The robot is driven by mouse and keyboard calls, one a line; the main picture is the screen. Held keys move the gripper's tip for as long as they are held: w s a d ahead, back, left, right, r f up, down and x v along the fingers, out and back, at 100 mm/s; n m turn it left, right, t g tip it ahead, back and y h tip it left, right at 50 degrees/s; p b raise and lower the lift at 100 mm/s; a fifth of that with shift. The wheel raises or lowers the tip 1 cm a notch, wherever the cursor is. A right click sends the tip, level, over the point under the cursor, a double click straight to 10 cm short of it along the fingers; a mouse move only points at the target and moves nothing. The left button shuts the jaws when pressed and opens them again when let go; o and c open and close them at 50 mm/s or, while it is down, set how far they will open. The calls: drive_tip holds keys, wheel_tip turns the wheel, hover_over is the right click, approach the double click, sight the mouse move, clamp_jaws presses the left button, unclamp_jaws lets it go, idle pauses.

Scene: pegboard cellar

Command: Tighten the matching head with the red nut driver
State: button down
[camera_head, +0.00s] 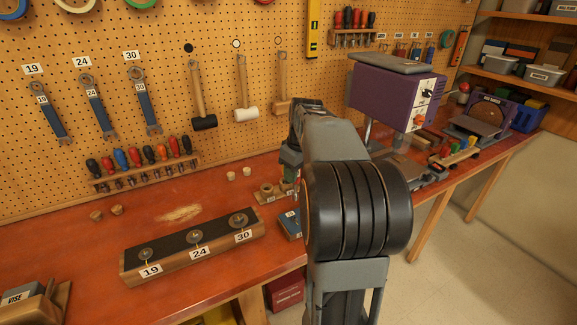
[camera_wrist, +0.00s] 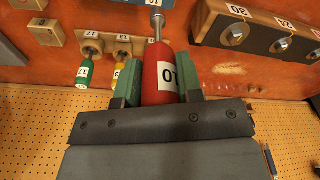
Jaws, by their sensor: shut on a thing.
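My gripper (camera_wrist: 158,88) is shut on the red nut driver (camera_wrist: 163,72), with its two green fingers on either side of the handle, which is marked 10. The driver's metal shaft and socket point to the top of the wrist view, at a blue block (camera_wrist: 122,3) with a 10 label. I cannot tell whether the socket touches anything; the block's heads are out of frame there. In the head view the blue block (camera_head: 290,224) is partly hidden by my arm, and the driver cannot be made out.
A green driver (camera_wrist: 84,72) marked 17 and a yellow one (camera_wrist: 118,75) marked 13 sit in a wooden holder (camera_wrist: 98,42). A long bolt block (camera_head: 193,256) marked 19, 24, 30 lies to the left. Wrenches (camera_head: 97,104) hang on the pegboard. A purple machine (camera_head: 385,92) stands right.

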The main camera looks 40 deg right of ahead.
sight(295, 192)
drive_tip(key=shift+a+f+b, duration=0.1)
drive_tip(key=shift+f+b, duration=2.25)
drive_tip(key=shift+f, duration=0.45)
drive_tip(key=shift+f+b, duration=0.35)
drive_tip(key=shift+f, duration=0.3)
drive_tip(key=shift+s+f+b, duration=0.1)
drive_tip(key=shift+f+b, duration=0.55)
drive_tip(key=shift+f, duration=0.3)
drive_tip(key=m, duration=0.3)
drive_tip(key=shift+p, duration=0.3)
drive_tip(key=m+h, duration=0.1)
drive_tip(key=m, duration=0.3)
drive_tip(key=shift+m+p, duration=0.3)
drive_tip(key=shift+p, duration=0.1)
drive_tip(key=m, duration=0.3)
drive_tip(key=m+g+p, duration=0.1)
drive_tip(key=m, duration=0.2)
drive_tip(key=shift+s+f+m+h, duration=0.1)
drive_tip(key=shift+f+m+h, duration=0.05)
drive_tip(key=shift+m+h, duration=0.25)
drive_tip(key=shift+n, duration=0.3)
